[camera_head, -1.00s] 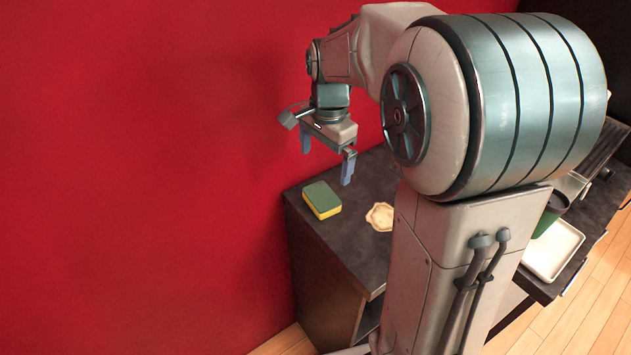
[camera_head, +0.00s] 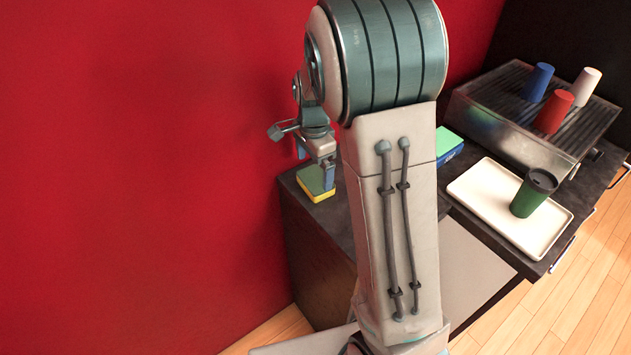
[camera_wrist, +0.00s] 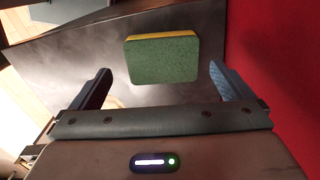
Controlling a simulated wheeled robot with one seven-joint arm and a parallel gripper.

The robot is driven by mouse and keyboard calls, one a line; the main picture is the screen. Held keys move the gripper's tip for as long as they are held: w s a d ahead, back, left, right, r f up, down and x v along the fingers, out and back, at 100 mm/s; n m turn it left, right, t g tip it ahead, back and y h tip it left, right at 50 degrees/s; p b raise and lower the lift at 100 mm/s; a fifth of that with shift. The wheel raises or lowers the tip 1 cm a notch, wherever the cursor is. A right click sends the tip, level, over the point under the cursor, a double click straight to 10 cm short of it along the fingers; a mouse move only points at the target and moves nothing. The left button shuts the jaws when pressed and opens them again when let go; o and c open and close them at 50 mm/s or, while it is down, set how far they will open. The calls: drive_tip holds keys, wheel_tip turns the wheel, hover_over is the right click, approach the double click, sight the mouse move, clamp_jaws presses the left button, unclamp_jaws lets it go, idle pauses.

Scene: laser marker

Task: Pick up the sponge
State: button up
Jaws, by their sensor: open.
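The sponge (camera_head: 316,183), green on top with a yellow lower layer, lies on the dark counter near its left end by the red wall. In the wrist view the sponge (camera_wrist: 162,58) shows its green face, with a yellow edge on the far side. My gripper (camera_head: 315,167) hangs close to the sponge in the head view. In the wrist view my gripper (camera_wrist: 158,86) is open. Its two fingers stand wide apart, left and right of the sponge and nearer the camera, and nothing is between the tips. The exact height above the sponge is hard to tell.
A red wall (camera_head: 150,130) stands close beside the counter. To the right are a white tray (camera_head: 470,190) with a green cup (camera_head: 532,195), a green-and-blue block (camera_head: 448,146), and a metal machine (camera_head: 500,125) bearing blue, red and white cups. My arm hides part of the counter.

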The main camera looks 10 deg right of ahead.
sight(315, 178)
drive_tip(key=f, duration=0.4)
drive_tip(key=shift+w+d+f+p, duration=0.1)
drive_tip(key=shift+w+d+p, duration=0.1)
drive_tip(key=shift+d+p, duration=0.1)
drive_tip(key=shift+c, duration=0.3)
drive_tip(key=c, duration=0.7)
drive_tip(key=shift+c, duration=0.2)
